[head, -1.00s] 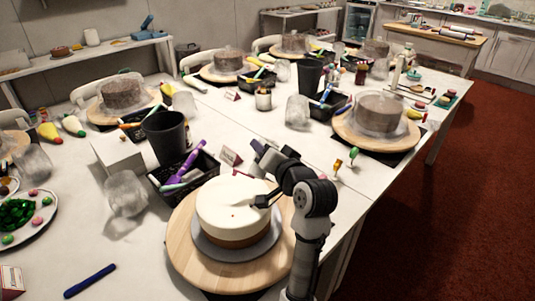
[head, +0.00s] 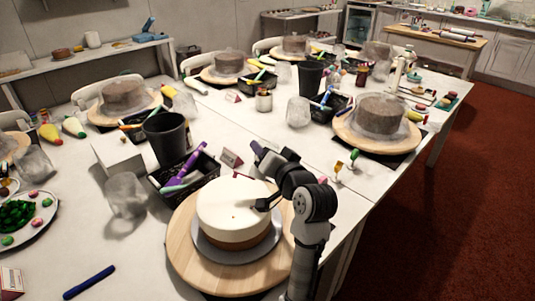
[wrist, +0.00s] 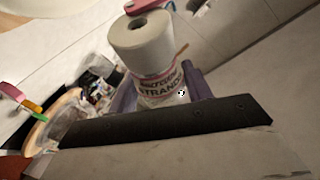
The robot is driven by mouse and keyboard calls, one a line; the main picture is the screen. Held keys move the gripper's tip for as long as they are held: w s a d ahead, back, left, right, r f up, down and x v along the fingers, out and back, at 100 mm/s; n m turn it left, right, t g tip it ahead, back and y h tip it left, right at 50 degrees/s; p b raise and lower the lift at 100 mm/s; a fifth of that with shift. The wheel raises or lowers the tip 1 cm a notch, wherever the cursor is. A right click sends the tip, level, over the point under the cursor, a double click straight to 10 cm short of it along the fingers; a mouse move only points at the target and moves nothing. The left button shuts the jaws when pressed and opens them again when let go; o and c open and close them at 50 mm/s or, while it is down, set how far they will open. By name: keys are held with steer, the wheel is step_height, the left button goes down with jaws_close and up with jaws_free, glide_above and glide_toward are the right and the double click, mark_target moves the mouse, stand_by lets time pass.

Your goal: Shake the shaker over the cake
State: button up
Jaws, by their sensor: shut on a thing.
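The cake (head: 232,212), with a white top and brown base, sits on a grey board on the round wooden turntable (head: 185,250). A few tiny dark or reddish specks show on and by its top. My gripper (wrist: 163,90) is shut on the shaker (wrist: 145,45), a container with a white top and a label reading "STRANDS". In the wrist view, the shaker stands tilted between the purple-grey fingers. In the head view, my arm reaches in from the right, its end over the cake's right back edge. I cannot make out the shaker there.
A black basket (head: 205,174) with a purple tool stands behind the cake, next to a dark cup (head: 165,137). A clear glass (head: 126,195) is at left, and a blue pen (head: 89,282) lies at front left. White table is free around the pen.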

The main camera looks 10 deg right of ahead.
steer(key=shift+s+a+r+t+b, duration=0.1)
steer(key=shift+s+r+t+b, duration=0.05)
steer(key=shift+t+b, duration=0.15)
steer(key=shift+w+d+r+p, duration=0.2)
steer(key=shift+w+r+p, duration=0.15)
steer(key=shift+r+p, duration=0.2)
steer(key=shift+d, duration=0.1)
steer(key=shift+s+a+f+b, duration=0.2)
steer(key=shift+s+f+b, duration=0.1)
steer(key=shift+f, duration=0.35)
steer(key=shift+a, duration=0.1)
steer(key=shift+n, duration=0.3)
steer(key=shift+r, duration=0.15)
